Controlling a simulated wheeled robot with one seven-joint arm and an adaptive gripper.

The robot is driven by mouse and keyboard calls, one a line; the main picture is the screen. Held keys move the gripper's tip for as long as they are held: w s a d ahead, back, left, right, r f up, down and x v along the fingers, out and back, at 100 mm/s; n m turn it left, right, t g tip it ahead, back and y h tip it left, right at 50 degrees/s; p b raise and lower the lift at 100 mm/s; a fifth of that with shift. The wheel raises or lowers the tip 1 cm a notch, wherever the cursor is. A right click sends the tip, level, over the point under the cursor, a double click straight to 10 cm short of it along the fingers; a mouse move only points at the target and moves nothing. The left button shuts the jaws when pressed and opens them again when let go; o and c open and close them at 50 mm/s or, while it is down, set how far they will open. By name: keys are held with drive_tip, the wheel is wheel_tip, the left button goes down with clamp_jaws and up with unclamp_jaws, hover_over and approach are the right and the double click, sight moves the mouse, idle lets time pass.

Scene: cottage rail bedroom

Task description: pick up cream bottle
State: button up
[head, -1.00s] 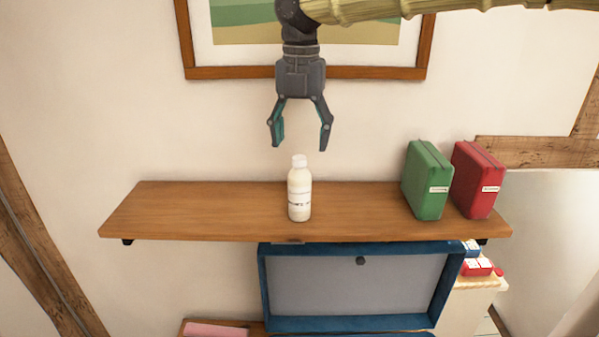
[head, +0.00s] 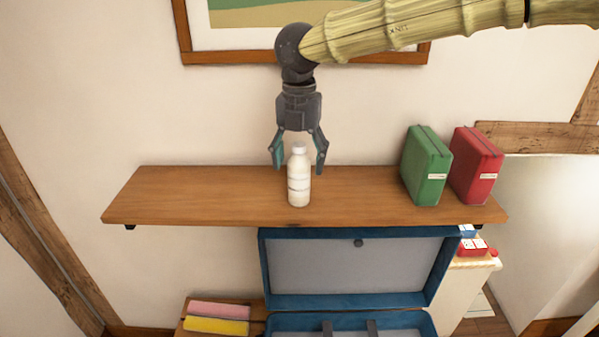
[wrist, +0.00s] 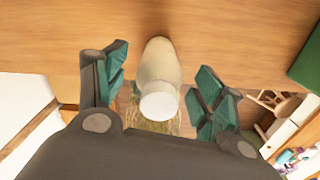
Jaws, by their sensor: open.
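The cream bottle (head: 299,180) is white with a white cap and stands upright on the wooden wall shelf (head: 190,194). In the wrist view the cream bottle (wrist: 160,75) shows from above, cap towards the camera. My gripper (head: 298,169) points down with its fingers open, one on each side of the bottle's upper part. In the wrist view my gripper (wrist: 160,90) has a visible gap between each finger and the bottle. Nothing is held.
A green box (head: 427,166) and a red box (head: 476,165) stand on the shelf's right part. An open blue case (head: 265,275) is below the shelf. A framed picture (head: 350,58) hangs on the wall above. The shelf's left part is bare.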

drive_tip(key=shift+f, duration=0.75)
drive_tip(key=c, duration=1.3)
drive_tip(key=shift+r, duration=0.15)
